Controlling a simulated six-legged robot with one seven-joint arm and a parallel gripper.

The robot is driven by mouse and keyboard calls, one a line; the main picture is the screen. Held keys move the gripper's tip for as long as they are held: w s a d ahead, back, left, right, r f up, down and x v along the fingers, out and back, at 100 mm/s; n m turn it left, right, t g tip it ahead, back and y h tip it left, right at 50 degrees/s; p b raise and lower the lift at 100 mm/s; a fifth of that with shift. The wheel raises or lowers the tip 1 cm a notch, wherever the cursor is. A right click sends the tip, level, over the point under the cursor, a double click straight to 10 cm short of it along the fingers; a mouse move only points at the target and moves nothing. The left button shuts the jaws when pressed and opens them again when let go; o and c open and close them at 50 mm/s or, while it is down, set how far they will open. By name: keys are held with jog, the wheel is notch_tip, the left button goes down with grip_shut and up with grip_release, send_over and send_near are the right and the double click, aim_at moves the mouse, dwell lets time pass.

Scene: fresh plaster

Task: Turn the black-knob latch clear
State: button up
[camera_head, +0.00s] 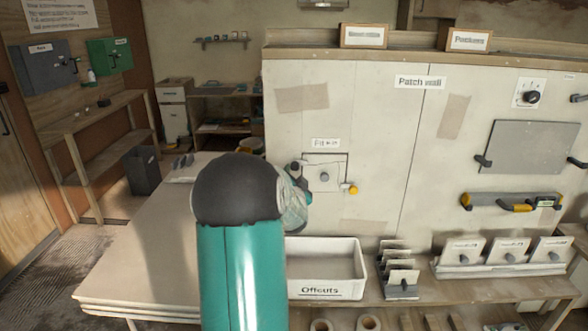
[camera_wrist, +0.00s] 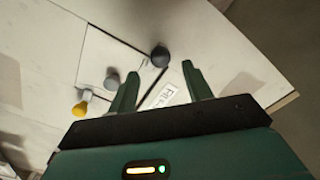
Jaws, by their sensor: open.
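The black-knob latch (camera_wrist: 160,56) sits at a corner of a square hatch panel (camera_wrist: 104,52) in the wrist view. The latch also shows in the head view (camera_head: 295,166), close beside my arm's end. A grey knob (camera_wrist: 112,80) is on the panel's face, and a yellow knob (camera_wrist: 80,108) sits at its edge. My gripper (camera_wrist: 159,77) is open, with its two fingers apart and the black knob just beyond the gap between their tips. I cannot tell whether a finger touches it. In the head view my arm hides most of the gripper.
A white Offcuts bin (camera_head: 327,291) stands below the hatch, beside a rack of plates (camera_head: 398,272). A level tool (camera_head: 512,202) and a large grey panel (camera_head: 533,147) are on the wall to the right. A pale bench (camera_head: 130,258) lies left of my arm.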

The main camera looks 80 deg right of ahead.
aim_at(295, 168)
jog(key=x, duration=0.6)
jog(key=c, duration=1)
